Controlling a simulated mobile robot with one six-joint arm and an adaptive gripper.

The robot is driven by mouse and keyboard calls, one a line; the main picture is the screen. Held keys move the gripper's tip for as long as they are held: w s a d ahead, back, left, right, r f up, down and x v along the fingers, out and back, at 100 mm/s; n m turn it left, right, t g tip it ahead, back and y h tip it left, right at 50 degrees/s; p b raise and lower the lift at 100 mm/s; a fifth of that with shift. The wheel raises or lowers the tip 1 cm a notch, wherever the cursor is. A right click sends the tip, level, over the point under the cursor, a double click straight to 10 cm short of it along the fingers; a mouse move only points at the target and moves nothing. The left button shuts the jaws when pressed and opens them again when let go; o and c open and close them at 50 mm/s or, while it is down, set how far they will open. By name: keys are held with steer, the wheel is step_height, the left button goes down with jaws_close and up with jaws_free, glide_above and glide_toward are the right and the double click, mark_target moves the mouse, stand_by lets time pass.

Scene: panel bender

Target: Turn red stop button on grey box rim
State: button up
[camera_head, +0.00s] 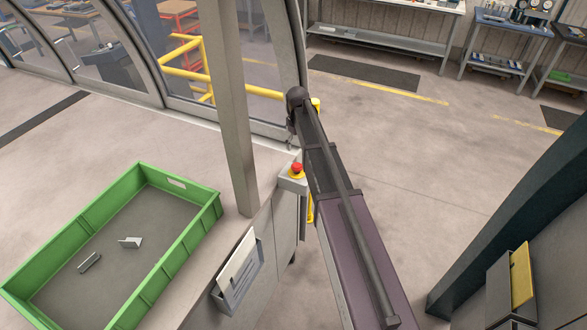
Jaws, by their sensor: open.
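The red stop button (297,167) sits on top of a small grey box (292,181) at the rim of the bench, near the middle of the view. It stands upright and clear, just left of my dark arm. My arm reaches up from the lower right to a dark joint above the button. My gripper (290,138) shows only as a small dark shape below that joint, open, a little above and left of the button in the picture. Its fingers are hard to make out, and I see no contact with the button.
A grey post (234,110) rises left of the button. A green crate (211,198) with small metal parts lies on the bench at left. A paper holder (240,280) hangs on the bench's front. Yellow railing (190,70) stands behind the glass. Open floor lies at right.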

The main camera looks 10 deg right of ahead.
mark_target(297, 164)
steer(key=shift+f+b, duration=4.95)
steer(key=shift+f, duration=0.3)
